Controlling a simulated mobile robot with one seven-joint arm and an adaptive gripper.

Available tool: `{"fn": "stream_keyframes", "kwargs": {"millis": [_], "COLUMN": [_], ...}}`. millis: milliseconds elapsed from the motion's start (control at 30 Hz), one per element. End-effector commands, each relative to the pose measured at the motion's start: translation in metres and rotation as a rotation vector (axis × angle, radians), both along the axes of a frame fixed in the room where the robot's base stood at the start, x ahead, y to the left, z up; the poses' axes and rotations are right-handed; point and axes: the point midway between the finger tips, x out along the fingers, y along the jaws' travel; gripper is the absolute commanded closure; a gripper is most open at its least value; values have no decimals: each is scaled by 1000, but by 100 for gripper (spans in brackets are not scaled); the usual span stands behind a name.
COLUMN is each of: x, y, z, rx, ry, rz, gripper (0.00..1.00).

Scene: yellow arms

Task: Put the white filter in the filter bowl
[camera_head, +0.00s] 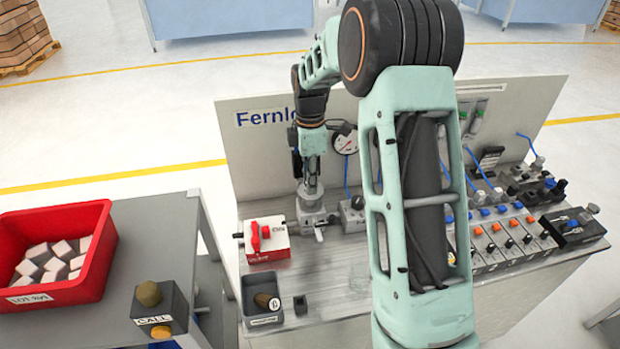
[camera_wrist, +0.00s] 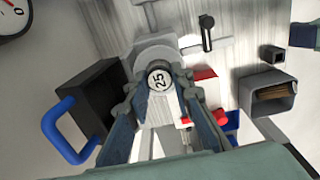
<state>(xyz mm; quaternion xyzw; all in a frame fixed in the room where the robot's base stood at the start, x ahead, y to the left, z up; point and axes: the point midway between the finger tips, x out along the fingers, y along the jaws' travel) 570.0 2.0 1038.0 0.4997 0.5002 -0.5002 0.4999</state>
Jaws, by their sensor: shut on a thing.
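The white filter (camera_wrist: 159,79) shows its round end marked "25" in the wrist view. My gripper (camera_wrist: 160,85) is shut on it, with one finger at each side. In the head view my gripper (camera_head: 311,185) points down over the grey filter unit (camera_head: 313,217) on the bench. The unit's round grey body (camera_wrist: 155,51) also shows around and behind the filter in the wrist view. The bowl opening is hidden by the filter and fingers, so I cannot tell how deep the filter sits.
A red-handled valve box (camera_head: 266,240) stands left of the unit. A grey bin (camera_head: 257,292) holds a brown cylinder (camera_head: 266,301). A gauge (camera_head: 345,139) and back panel (camera_head: 250,150) are behind. A red crate (camera_head: 95,250) and call box (camera_head: 160,308) sit on the left table.

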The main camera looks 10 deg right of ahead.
Motion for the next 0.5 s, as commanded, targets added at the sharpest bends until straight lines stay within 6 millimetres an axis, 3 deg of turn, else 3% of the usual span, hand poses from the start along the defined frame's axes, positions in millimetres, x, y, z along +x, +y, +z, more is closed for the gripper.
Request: {"fn": "stream_keyframes", "kwargs": {"millis": [300,333,500], "x": [0,1,1], "y": [0,0,0], "z": [-3,-3,-2], "rx": [0,0,0], "ry": [-2,-2,-2], "rz": [0,0,0], "gripper": [97,78,61]}}
